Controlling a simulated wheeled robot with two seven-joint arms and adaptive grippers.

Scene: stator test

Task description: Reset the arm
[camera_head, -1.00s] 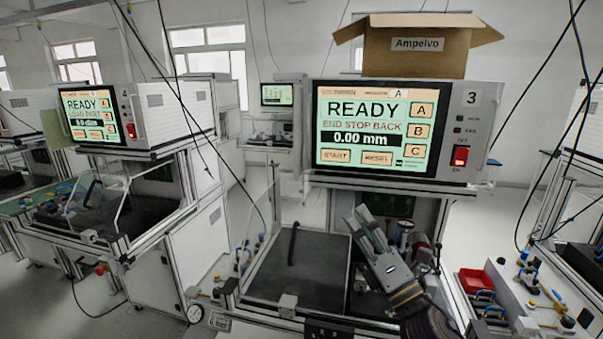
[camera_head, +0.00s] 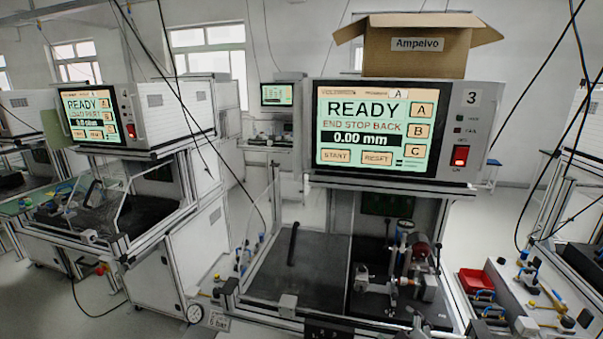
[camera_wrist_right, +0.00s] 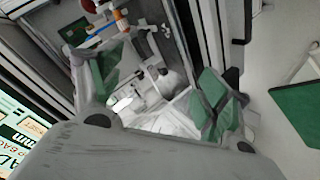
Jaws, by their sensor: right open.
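My right gripper (camera_wrist_right: 160,92) shows in the right wrist view with its two green-padded fingers spread apart and nothing between them. Beyond the fingers, blurred grey and white machine parts are visible. No arm of mine shows in the head view. There, test station 3 has a screen (camera_head: 375,130) reading READY, END STOP BACK and 0.00 mm. Below it, the test fixture (camera_head: 418,285), with metal parts and a reddish round part, stands uncovered on a dark bed. My left gripper is in neither view.
An open cardboard box (camera_head: 415,62) sits on the station. A black upright handle (camera_head: 293,243) stands at the left of the bed. A red bin (camera_head: 478,281) and a bench with small tools are at the right. A second station with a screen (camera_head: 90,117) stands at the left.

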